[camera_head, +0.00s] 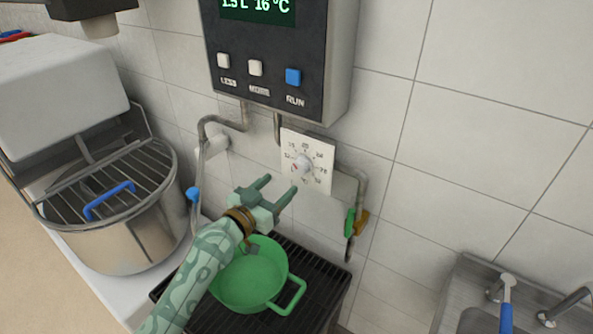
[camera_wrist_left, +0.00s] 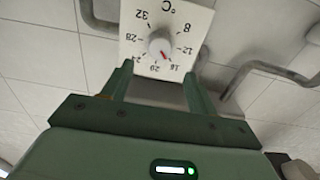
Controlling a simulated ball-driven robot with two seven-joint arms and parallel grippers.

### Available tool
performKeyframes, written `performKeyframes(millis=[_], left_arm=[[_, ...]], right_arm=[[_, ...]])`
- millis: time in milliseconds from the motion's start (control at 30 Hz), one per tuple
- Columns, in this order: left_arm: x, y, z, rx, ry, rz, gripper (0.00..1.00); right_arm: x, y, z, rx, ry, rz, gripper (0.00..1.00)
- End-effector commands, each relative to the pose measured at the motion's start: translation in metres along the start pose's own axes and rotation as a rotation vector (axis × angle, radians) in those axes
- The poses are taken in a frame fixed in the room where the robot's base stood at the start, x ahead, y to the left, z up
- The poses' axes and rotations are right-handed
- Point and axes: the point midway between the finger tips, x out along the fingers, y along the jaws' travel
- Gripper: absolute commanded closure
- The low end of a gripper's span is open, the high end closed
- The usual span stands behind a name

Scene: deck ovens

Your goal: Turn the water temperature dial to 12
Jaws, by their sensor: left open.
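The water temperature dial (camera_head: 301,163) is a pale round knob on a white square plate (camera_head: 321,151) with printed numbers, mounted on the tiled wall. In the left wrist view the dial (camera_wrist_left: 159,47) appears upside down. Its red mark points toward the lower right, by the 16. My left gripper (camera_head: 281,183) is green and open, with nothing between its fingers. It is below and slightly left of the dial, apart from it. In the wrist view its fingers (camera_wrist_left: 158,72) stand either side of the line to the dial. My right gripper is not in view.
The control box (camera_head: 268,52) above shows 16 °C and has three buttons. Pipes (camera_head: 236,125) run beside the plate. A green pot (camera_head: 272,290) stands on a dark grate below. A mixer bowl (camera_head: 130,235) is at left, and a sink (camera_head: 470,290) is at lower right.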

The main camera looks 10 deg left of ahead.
Motion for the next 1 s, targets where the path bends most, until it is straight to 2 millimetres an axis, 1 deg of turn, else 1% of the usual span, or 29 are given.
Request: performKeyframes(millis=[33, 100, 200, 333, 500, 767, 800, 867, 900, 933, 1000], left_arm=[[0.014, 0.0, 0.001, -0.003, 0.003, 0.0, 0.41], [0.031, 0.001, 0.001, -0.002, 0.002, 0.0, 0.41], [0.052, 0.0, 0.002, -0.002, 0.0, 0.0, 0.41], [0.072, 0.0, 0.002, -0.001, -0.001, 0.0, 0.41], [0.085, 0.0, 0.001, 0.0, -0.002, 0.001, 0.41], [0.086, 0.0, 0.0, 0.001, -0.001, 0.001, 0.41], [0.086, 0.0, 0.0, 0.001, -0.001, 0.0, 0.47], [0.086, 0.0, 0.001, 0.001, -0.001, 0.0, 0.63], [0.086, 0.0, 0.001, 0.001, -0.002, 0.0, 0.75], [0.086, 0.0, 0.001, 0.001, -0.002, 0.0, 0.83], [0.086, 0.0, 0.001, 0.001, -0.002, 0.0, 0.85]], right_arm=[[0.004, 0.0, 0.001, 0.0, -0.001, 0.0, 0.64], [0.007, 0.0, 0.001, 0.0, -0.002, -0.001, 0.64], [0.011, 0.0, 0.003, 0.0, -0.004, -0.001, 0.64], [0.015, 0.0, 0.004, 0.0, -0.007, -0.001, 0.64], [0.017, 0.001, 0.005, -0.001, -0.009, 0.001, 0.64], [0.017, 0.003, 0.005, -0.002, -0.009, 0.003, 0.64], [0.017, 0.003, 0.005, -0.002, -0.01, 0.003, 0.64], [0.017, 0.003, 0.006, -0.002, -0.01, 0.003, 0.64], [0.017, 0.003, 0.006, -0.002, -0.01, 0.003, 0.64], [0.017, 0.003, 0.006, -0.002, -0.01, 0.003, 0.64], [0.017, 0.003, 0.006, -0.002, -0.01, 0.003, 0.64]])
